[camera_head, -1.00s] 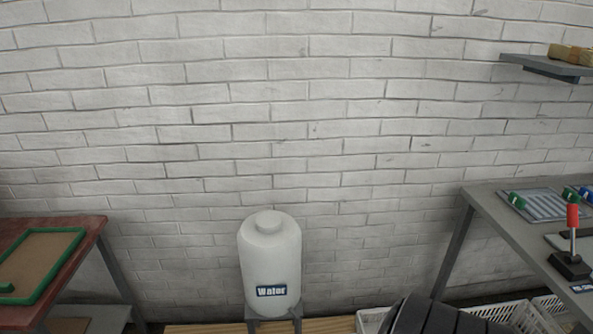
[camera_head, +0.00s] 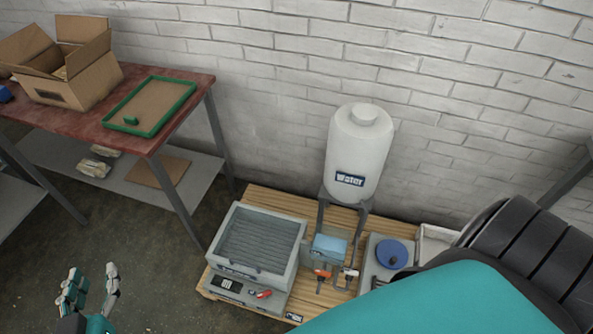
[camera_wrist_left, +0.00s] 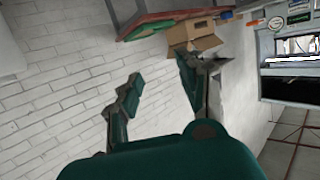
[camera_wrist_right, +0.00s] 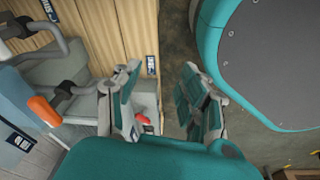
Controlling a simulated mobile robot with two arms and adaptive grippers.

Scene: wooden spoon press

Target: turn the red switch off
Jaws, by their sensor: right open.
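The red switch (camera_head: 263,294) is small and sits on the front panel of a grey machine (camera_head: 293,262), right of a dark display (camera_head: 227,283). Its exact setting is too small to tell. In the right wrist view, a red part (camera_wrist_right: 142,118), which looks like this switch, shows just beyond one finger of my right gripper (camera_wrist_right: 160,80). That gripper is open and empty; whether it touches the switch I cannot tell. In the head view it is hidden. My left gripper (camera_head: 90,287) is open and empty at the lower left, well away from the machine.
A red table (camera_head: 170,112) with an open cardboard box (camera_head: 72,82) stands left. The floor between is clear.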

